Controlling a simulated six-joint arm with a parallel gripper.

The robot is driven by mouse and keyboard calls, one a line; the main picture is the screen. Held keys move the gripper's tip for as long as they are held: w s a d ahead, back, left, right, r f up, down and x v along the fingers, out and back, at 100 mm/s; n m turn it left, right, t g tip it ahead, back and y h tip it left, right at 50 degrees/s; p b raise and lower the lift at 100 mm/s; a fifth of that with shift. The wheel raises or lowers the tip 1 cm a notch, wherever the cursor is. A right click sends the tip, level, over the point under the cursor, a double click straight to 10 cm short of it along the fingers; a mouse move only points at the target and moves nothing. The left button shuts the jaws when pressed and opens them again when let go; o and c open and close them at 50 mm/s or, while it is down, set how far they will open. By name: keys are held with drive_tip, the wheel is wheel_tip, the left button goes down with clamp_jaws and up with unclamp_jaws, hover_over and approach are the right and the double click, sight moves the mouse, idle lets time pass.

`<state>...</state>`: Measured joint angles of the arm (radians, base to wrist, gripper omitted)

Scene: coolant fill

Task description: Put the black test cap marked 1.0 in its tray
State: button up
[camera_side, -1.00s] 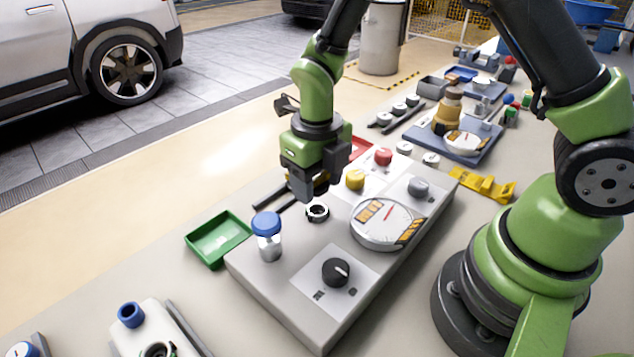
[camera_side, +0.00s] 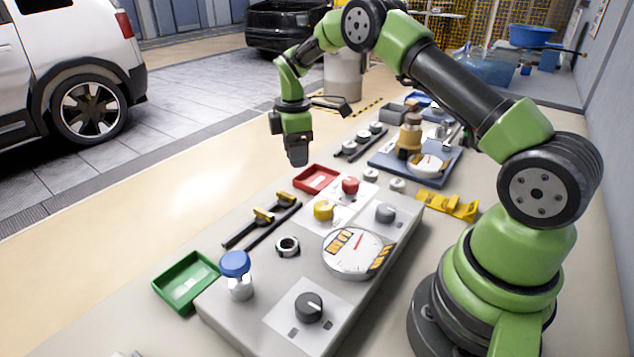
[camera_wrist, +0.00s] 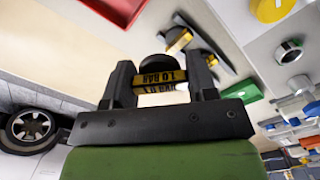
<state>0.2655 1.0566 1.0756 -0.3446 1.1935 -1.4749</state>
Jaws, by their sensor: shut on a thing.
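My gripper (camera_side: 297,158) is raised above the bench, beyond the grey panel and behind the red tray (camera_side: 317,179). In the wrist view my gripper (camera_wrist: 158,66) is shut on the black test cap (camera_wrist: 160,79), whose yellow band reads 1.0 BAR. The cap cannot be made out in the side view. The red tray also shows at the top of the wrist view (camera_wrist: 117,8). A green tray (camera_side: 186,282) lies at the panel's near left. Two other yellow-banded black caps (camera_side: 263,216) (camera_side: 284,200) sit on dark rails. The open black-ringed neck (camera_side: 287,246) stands bare.
On the panel are a blue-capped bottle (camera_side: 236,265), a round gauge (camera_side: 352,254), a yellow knob (camera_side: 323,209), a red knob (camera_side: 350,185) and a black dial (camera_side: 308,307). A blue-grey station (camera_side: 380,160) stands farther back. The floor left of the bench is clear.

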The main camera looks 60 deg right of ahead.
sight(317, 181)
drive_tip(key=d+m, duration=0.8)
drive_tip(key=m, duration=0.2)
wheel_tip(317, 181, down, 9)
drive_tip(key=shift+a+f, duration=0.1)
drive_tip(key=shift+f, duration=0.05)
drive_tip(key=o, duration=0.5)
drive_tip(key=shift+f, duration=0.15)
drive_tip(key=shift+o, duration=0.2)
